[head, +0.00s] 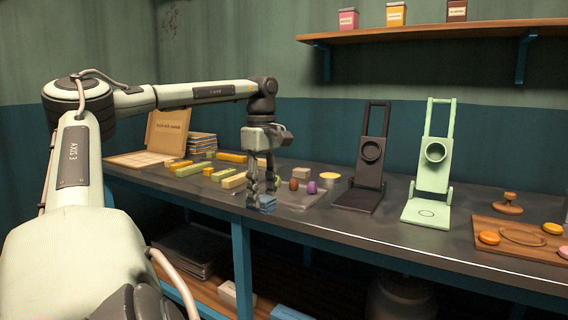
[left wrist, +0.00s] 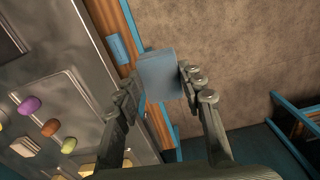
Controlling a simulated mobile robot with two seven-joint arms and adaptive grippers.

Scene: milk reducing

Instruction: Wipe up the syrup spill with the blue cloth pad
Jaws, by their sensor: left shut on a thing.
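The blue cloth pad (head: 267,204) is between the fingertips of my left gripper (head: 262,190), which is shut on it. In the head view the pad shows low at the front edge of the counter. In the left wrist view the pad (left wrist: 160,75) sits between the two fingers (left wrist: 158,85), with the counter edge and floor behind it. My right gripper is not in view.
A brown piece (head: 293,184), a purple piece (head: 312,187) and a beige block (head: 300,173) lie beside the gripper. Coloured bars (head: 190,170) lie left. A black stand (head: 365,170) and a mint stand (head: 430,170) stand right. A wooden board (head: 525,238) lies far right.

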